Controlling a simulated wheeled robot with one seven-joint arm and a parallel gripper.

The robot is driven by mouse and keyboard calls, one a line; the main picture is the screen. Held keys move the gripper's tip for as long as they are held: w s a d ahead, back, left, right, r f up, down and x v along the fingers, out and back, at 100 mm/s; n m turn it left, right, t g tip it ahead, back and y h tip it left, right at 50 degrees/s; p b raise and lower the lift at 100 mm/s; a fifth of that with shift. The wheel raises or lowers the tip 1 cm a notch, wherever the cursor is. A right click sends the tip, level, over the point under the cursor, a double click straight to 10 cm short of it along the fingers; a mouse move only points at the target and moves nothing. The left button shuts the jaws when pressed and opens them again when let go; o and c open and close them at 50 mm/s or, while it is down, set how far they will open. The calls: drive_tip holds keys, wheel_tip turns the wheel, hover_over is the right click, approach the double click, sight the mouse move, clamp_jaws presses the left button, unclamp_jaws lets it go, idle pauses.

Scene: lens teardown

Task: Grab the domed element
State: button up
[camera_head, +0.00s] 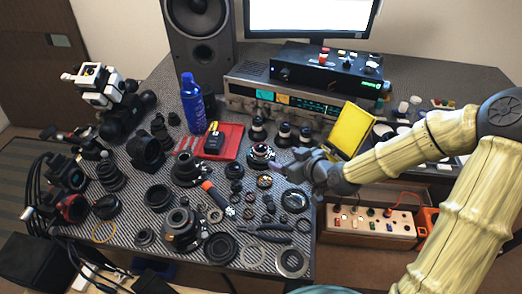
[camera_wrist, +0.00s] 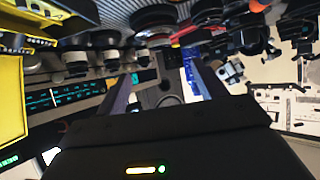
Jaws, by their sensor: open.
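A round glass element (camera_head: 294,200) with a dark rim lies on the grey patterned table at the right of the lens parts; it looks like the domed one, but its curve is hard to make out. My gripper (camera_head: 281,168) is above the table, up and a little left of that element, with its fingers pointing left. In the wrist view the two fingers of my gripper (camera_wrist: 165,83) stand apart with nothing between them. I cannot pick out the glass element in the wrist view.
Several lens barrels and rings crowd the table, including a large barrel (camera_head: 182,230). A blue bottle (camera_head: 193,103), a red tray (camera_head: 230,141), a silver receiver (camera_head: 245,92) and a tilted yellow panel (camera_head: 351,130) stand behind. The table's right edge is close to the glass element.

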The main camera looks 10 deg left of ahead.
approach(263, 148)
drive_tip(key=x, duration=0.3)
drive_tip(key=shift+s+a+f+b, duration=0.1)
drive_tip(key=shift+s+f+b, duration=0.05)
drive_tip(key=shift+f+b, duration=0.2)
drive_tip(key=shift+d, duration=0.3)
drive_tip(key=shift+a+f, duration=0.15)
drive_tip(key=shift+a, duration=0.4)
drive_tip(key=x, duration=0.4)
drive_tip(key=shift+w+a, duration=0.1)
drive_tip(key=shift+w, duration=0.35)
drive_tip(key=shift+c, duration=0.4)
drive_tip(key=c, duration=1)
